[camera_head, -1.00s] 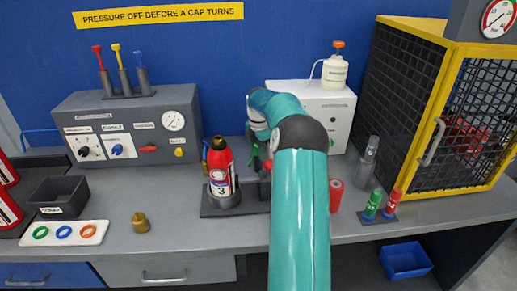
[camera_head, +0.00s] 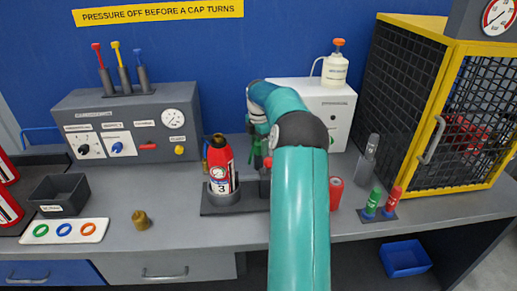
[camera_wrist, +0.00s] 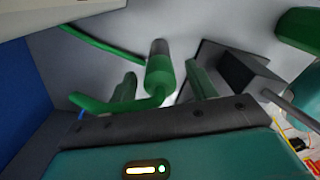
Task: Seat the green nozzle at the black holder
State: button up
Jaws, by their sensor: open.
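The green nozzle (camera_wrist: 159,78), with a grey tip, shows in the middle of the wrist view. My gripper (camera_wrist: 162,70) is open, with one green finger on each side of the nozzle; I cannot tell whether either touches it. A bent green piece and a thin green hose (camera_wrist: 100,46) show at the left of the wrist view. A dark block (camera_wrist: 240,72), seemingly the black holder, is right of the fingers, apart from the nozzle. In the head view my arm hides most of this area; a bit of green (camera_head: 257,147) shows beside it.
A red extinguisher (camera_head: 220,165) stands in a dark base left of my arm. A red can (camera_head: 335,190) and green and red cylinders (camera_head: 371,203) stand at right, before a yellow-framed cage (camera_head: 440,110). A brass cap (camera_head: 141,220) sits on the front bench.

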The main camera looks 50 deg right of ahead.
notch_tip(320, 180, up, 12)
dwell(0.3)
jog(key=shift+f, duration=0.1)
dwell(0.6)
jog(key=s+a+r+m+t+h, duration=0.1)
jog(key=a+r+m, duration=0.3)
jog(key=a, duration=0.9)
jog(key=s+a+r+m+t+h, duration=0.15)
jog(key=a+r, duration=0.45)
jog(key=a, duration=0.8)
jog(key=s+a+f+m+t+y, duration=0.1)
jog(key=s+a+f+m, duration=0.3)
jog(key=s+a, duration=0.5)
jog(key=s+a+f+m+t+y, duration=0.1)
jog(key=s+a+f+m, duration=0.3)
jog(key=s+a, duration=0.5)
jog(key=s+m+t, duration=0.1)
jog(key=s, duration=0.3)
jog(key=shift+f+m, duration=0.3)
jog(key=shift+m, duration=0.05)
jog(key=shift+s+y, duration=0.15)
jog(key=shift+y, duration=0.1)
